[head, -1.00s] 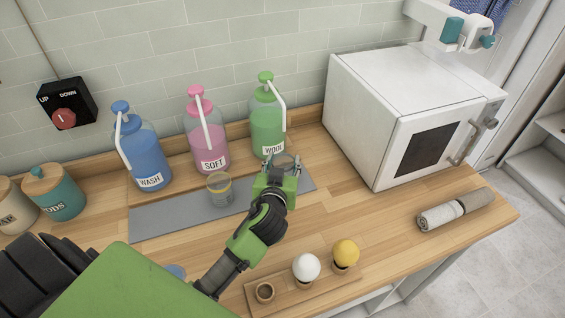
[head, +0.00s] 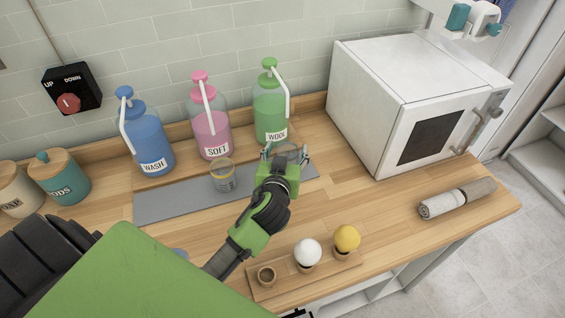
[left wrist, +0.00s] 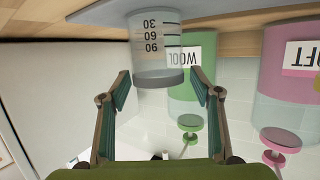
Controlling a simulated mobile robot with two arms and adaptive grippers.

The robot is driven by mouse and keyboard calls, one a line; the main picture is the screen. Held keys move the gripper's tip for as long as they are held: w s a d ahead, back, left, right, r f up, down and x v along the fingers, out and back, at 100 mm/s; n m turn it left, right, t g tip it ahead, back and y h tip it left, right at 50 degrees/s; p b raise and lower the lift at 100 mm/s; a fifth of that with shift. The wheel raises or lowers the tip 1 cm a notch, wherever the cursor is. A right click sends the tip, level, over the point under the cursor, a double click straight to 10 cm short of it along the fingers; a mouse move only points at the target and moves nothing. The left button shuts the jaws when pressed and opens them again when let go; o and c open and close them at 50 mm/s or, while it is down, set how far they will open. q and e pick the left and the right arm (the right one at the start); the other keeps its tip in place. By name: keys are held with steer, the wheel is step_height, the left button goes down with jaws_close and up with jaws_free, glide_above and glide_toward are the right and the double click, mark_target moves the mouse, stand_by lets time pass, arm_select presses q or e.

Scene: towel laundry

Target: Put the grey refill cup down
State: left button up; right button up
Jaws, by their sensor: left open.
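The grey refill cup (left wrist: 158,50) is clear with dark 30, 60, 90 marks. It fills the upper middle of the upside-down left wrist view, with its base against the grey mat (left wrist: 80,13). In the head view the cup (head: 287,150) is partly hidden behind my left gripper, in front of the green WOOL bottle (head: 271,112). My left gripper (head: 286,156) is open. Its fingertips (left wrist: 160,92) are spread to either side of the cup near its rim, with small gaps. My right gripper is not in view.
A second cup with a yellow band (head: 222,176) stands on the mat to the left. The SOFT (head: 211,122) and WASH (head: 149,138) bottles stand behind. A white microwave (head: 395,95) is at right.

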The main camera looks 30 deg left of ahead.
arm_select(q)
steer(key=b+v, duration=0.2)
steer(key=v, duration=0.9)
